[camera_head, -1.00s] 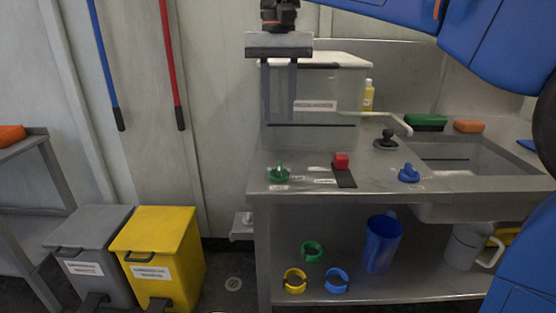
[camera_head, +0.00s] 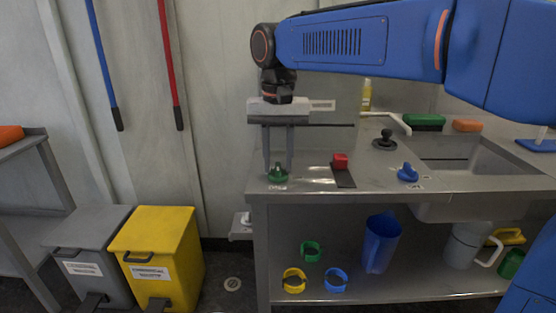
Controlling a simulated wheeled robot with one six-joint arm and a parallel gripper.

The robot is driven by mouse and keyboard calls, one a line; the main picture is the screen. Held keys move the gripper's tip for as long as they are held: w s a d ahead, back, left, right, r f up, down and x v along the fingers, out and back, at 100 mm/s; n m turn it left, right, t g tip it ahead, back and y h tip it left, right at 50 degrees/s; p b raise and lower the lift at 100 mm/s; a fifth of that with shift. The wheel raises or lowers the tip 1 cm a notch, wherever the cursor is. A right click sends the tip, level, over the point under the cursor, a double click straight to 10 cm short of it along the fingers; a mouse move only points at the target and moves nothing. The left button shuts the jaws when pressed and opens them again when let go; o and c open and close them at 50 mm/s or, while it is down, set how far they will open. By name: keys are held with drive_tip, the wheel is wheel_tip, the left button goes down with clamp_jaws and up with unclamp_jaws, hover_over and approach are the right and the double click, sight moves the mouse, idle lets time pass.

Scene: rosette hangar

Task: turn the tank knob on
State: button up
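A green knob (camera_head: 278,176) sits at the front left of the steel counter, below the labelled steel tank (camera_head: 325,137). A blue knob (camera_head: 408,174) sits further right on the counter. Which one the small labels name as the tank knob is too small to read. My gripper (camera_head: 278,168) points straight down right over the green knob. Its two fingers are apart, with their tips at about the top of the knob, one to each side. Whether they touch it I cannot tell. My gripper and arm hide much of the tank.
A red button (camera_head: 341,161) on a dark plate and a black knob (camera_head: 385,141) stand on the counter. A tap (camera_head: 397,122) and sink (camera_head: 462,152) are at the right. A blue jug (camera_head: 381,243) and coloured rings are on the shelf below.

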clamp_jaws()
drive_tip(key=shift+n, duration=0.4)
drive_tip(key=n, duration=0.5)
drive_tip(key=shift+n, duration=0.4)
drive_tip(key=n, duration=1.1)
drive_tip(key=shift+n, duration=0.3)
